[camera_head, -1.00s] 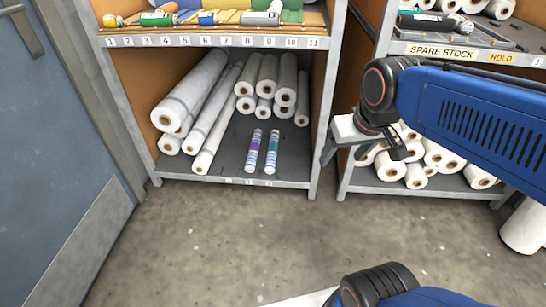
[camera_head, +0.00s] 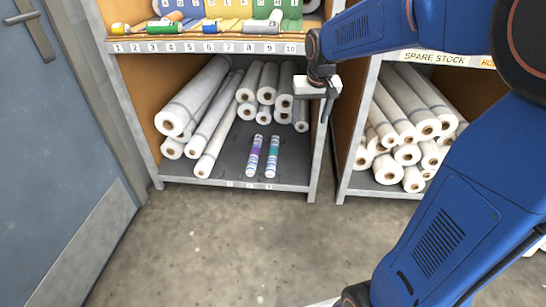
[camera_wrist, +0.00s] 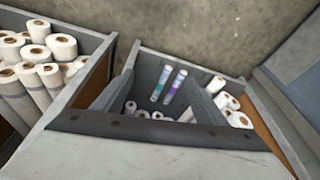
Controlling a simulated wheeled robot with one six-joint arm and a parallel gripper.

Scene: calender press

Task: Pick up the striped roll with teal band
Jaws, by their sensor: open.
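The two are a small gap apart. In the wrist view, which is turned round, the teal-banded roll (camera_wrist: 161,83) is on the left and the purple-banded one (camera_wrist: 175,86) on the right. My gripper (camera_head: 314,112) is open and empty, above and to the right of the teal-banded roll in the head view, apart from it, near the shelf's right upright.
White rolls (camera_head: 205,110) lie stacked behind and left of the striped pair. The shelf's right upright (camera_head: 320,150) and upper shelf edge (camera_head: 205,47) bound the compartment. A second rack of white rolls (camera_head: 405,140) stands right. Floor in front (camera_head: 210,240) is clear.

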